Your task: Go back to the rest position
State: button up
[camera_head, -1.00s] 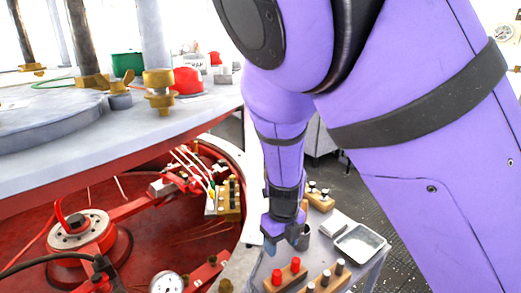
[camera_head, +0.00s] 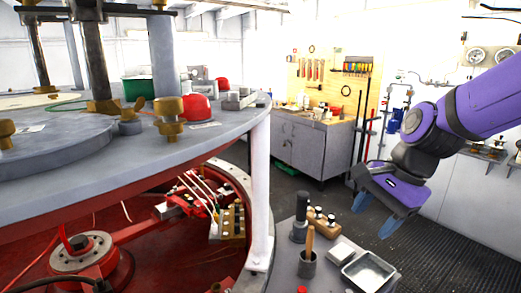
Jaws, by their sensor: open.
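My gripper (camera_head: 376,214) hangs at the right side of the view on my purple arm. Its two blue fingers are apart with nothing between them. It is above and to the right of a small grey table (camera_head: 322,280), clear of everything on it.
On the small table stand a dark cylinder (camera_head: 299,226), a cup (camera_head: 307,265) holding a wooden-handled tool and a white-lined tray (camera_head: 368,271). The large round riveted deck (camera_head: 210,130) with its white post (camera_head: 260,190) fills the left. A grey cabinet (camera_head: 310,150) stands behind. Dark floor is free at right.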

jog(key=s+d+r+n+t+h, duration=0.3)
jog(key=s+d+r+n, duration=0.5)
jog(key=s+n, duration=0.3)
jog(key=shift+s+d+r+n+t+h, duration=0.4)
jog(key=shift+d+n+t, duration=0.1)
jog(key=shift+d+t, duration=0.2)
